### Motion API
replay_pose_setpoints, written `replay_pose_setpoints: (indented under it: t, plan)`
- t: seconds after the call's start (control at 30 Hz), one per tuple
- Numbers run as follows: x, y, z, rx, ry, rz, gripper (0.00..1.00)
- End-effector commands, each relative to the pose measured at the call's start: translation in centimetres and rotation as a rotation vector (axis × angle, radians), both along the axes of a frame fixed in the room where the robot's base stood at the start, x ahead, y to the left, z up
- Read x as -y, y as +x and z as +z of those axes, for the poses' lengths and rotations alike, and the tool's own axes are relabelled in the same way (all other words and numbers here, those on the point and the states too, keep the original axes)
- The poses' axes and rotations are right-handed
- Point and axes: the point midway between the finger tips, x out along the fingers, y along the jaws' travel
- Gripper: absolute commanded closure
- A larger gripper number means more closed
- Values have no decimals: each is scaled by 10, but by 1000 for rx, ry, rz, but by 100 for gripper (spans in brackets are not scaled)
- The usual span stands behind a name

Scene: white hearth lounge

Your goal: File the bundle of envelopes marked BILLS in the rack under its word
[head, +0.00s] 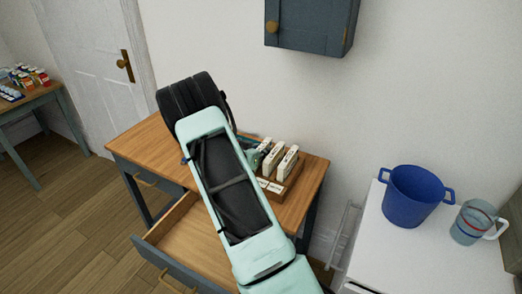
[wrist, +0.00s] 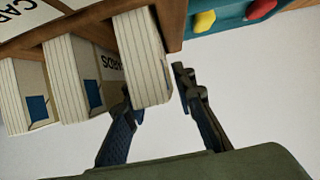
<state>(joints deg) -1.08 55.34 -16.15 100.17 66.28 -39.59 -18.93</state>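The wooden rack (wrist: 174,22) fills the upper left of the wrist view, with envelope bundles standing in its slots. The rightmost bundle (wrist: 143,62) has its end between the fingertips of my gripper (wrist: 157,88). The fingers are apart; a narrow gap shows beside the right finger, and the left fingertip is partly hidden by the bundle. Two more bundles stand to its left, the middle one (wrist: 75,75) and the left one (wrist: 25,95). Partial lettering, "CAR" and "ARDS", shows; BILLS is not readable. In the head view the rack (head: 292,184) stands on the desk, partly behind my arm.
The desk (head: 314,178) has an open, empty-looking drawer (head: 190,240). A teal item with yellow and red knobs (wrist: 232,14) lies beyond the rack. A blue pot (head: 412,198) and a glass jug (head: 470,222) stand on the white surface at right. A cabinet (head: 308,25) hangs above.

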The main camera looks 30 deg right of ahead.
Motion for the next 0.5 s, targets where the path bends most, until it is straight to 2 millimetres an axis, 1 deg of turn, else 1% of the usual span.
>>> replay_pose_setpoints:
  t: [0.17,0.27,0.37,0.5]
  plan:
    - [0,0,1,0,0,0,76]
    - [0,0,5,1,0,0,76]
    - [-10,-4,9,1,0,2,76]
    - [-33,-17,22,2,1,4,76]
